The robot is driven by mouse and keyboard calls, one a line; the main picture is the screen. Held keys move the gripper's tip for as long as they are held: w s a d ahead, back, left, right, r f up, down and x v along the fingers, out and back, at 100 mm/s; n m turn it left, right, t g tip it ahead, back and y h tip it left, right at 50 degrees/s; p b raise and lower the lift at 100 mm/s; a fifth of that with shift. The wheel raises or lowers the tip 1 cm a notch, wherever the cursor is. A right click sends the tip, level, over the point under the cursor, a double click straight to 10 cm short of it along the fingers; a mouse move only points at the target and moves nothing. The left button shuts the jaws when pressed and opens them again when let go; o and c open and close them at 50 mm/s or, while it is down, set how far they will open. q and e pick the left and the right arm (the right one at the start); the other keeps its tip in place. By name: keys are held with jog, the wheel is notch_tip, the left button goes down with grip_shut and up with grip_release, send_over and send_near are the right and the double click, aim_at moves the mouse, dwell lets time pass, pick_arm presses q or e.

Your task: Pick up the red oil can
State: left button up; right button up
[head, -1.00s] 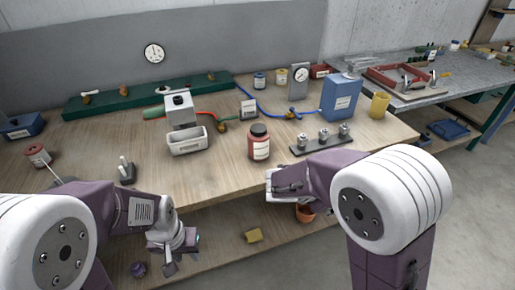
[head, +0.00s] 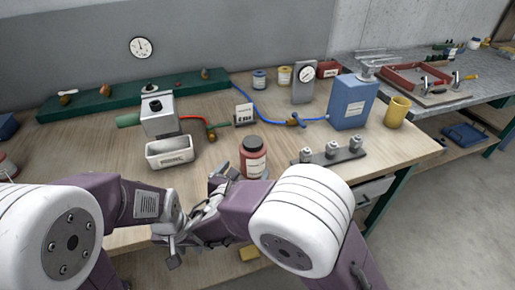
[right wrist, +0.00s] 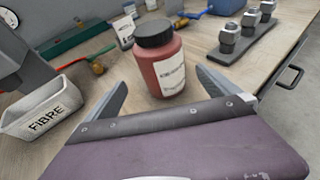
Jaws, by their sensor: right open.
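A red jar-like can with a black lid and white label (head: 253,158) stands upright on the wooden bench, right of the white box; it also shows in the right wrist view (right wrist: 162,68). No spout is visible on it. My right gripper (head: 208,190) is open and empty in front of it, near the front edge. In the right wrist view, its spread fingers (right wrist: 161,80) point toward the can, which stands just ahead between them, apparently ungripped. My left gripper (head: 172,245) hangs at the bench's front edge, close to the right one; its jaws are unclear.
A white tray marked FIBRE (head: 169,152) is left of the can. A dark rack with metal fittings (head: 330,155) is to its right. A blue canister (head: 352,102) and yellow cup (head: 397,112) stand behind right. A red container (head: 6,168) is cut off at the left edge.

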aim_at(253, 149)
jog(key=x, duration=0.8)
jog(key=shift+w+d+f, duration=0.1)
jog(key=shift+w+d, duration=0.1)
jog(key=shift+d, duration=0.05)
jog(key=shift+s, duration=0.15)
jog(key=c, duration=2.1)
jog(key=shift+o, duration=0.2)
notch_tip(253, 149, up, 4)
jog(key=shift+r+p, duration=0.25)
jog(key=shift+p, duration=0.05)
jog(key=s+d+r, duration=0.6)
jog(key=d, duration=0.3)
jog(key=shift+s+d+r, duration=0.2)
jog(key=shift+d+r, duration=0.15)
